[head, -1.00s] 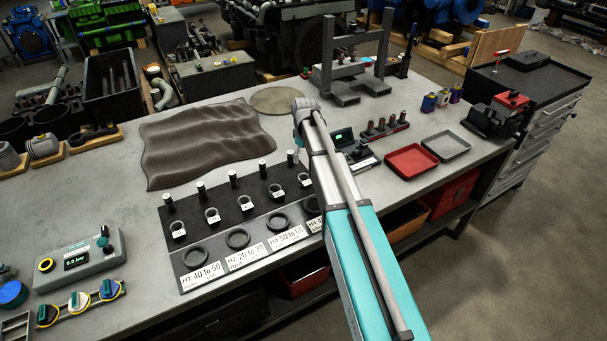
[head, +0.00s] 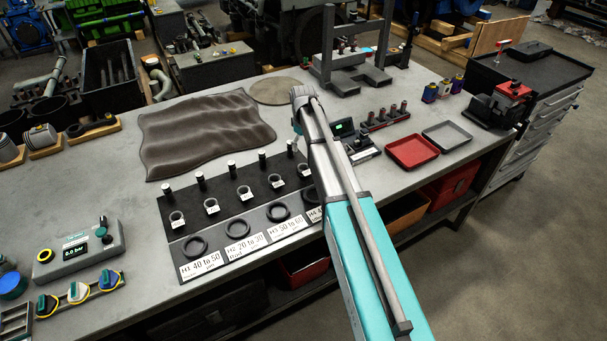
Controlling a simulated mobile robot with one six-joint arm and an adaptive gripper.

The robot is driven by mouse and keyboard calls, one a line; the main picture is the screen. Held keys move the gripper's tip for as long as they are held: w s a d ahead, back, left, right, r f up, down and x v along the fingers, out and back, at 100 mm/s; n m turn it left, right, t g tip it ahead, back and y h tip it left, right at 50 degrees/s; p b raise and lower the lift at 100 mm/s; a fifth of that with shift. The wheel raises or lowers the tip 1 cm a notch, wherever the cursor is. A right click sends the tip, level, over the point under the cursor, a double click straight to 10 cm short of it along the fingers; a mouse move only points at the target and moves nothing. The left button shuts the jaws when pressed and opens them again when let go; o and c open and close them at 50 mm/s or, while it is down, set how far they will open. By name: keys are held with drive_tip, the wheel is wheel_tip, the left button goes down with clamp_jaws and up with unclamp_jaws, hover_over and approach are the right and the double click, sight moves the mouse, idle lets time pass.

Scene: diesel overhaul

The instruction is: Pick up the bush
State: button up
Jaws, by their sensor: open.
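A black board (head: 171,206) on the bench carries a row of small tagged rings that look like bushes, such as the leftmost ring (head: 177,219), the middle ring (head: 244,192) and one near my arm (head: 276,182). Upright pins (head: 231,176) stand behind them. Larger dark rings lie in front, above labels such as H1 40 to 50 (head: 200,268). I cannot tell which ring is the bush. My gripper (head: 297,143) is mostly hidden by my arm, over the board's far right part. It is open, and no part shows in it.
A brown crumpled mat (head: 205,130) lies behind the board. A grey press frame (head: 355,75), a small display device (head: 344,129), a red tray (head: 411,152) and a grey tray (head: 447,136) stand to the right. A pressure box (head: 80,250) is at left. The bench's front-left surface is partly bare.

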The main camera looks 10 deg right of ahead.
drive_tip(key=b, duration=0.6)
hover_over(304, 168)
drive_tip(key=s, duration=0.2)
drive_tip(key=shift+w+a+f, duration=0.15)
drive_tip(key=shift+f, duration=1.5)
drive_tip(key=shift+w+a+f, duration=0.1)
drive_tip(key=shift+a+f, duration=0.05)
drive_tip(key=shift+f, duration=1.5)
drive_tip(key=shift+f, duration=0.1)
drive_tip(key=shift+s+f+b, duration=0.2)
drive_tip(key=shift+f+b, duration=2.3)
drive_tip(key=shift+b, duration=0.1)
drive_tip(key=c, duration=1.2)
drive_tip(key=shift+r, duration=0.15)
wheel_tip(304, 168, up, 3)
drive_tip(key=p, duration=0.3)
drive_tip(key=shift+f, duration=0.2)
drive_tip(key=s+r+p, duration=0.3)
drive_tip(key=s, duration=0.1)
drive_tip(key=s+r+p, duration=0.3)
drive_tip(key=s, duration=0.2)
drive_tip(key=s+r+p, duration=0.4)
drive_tip(key=s, duration=0.1)
drive_tip(key=shift+d+r, duration=0.1)
drive_tip(key=shift+d, duration=0.15)
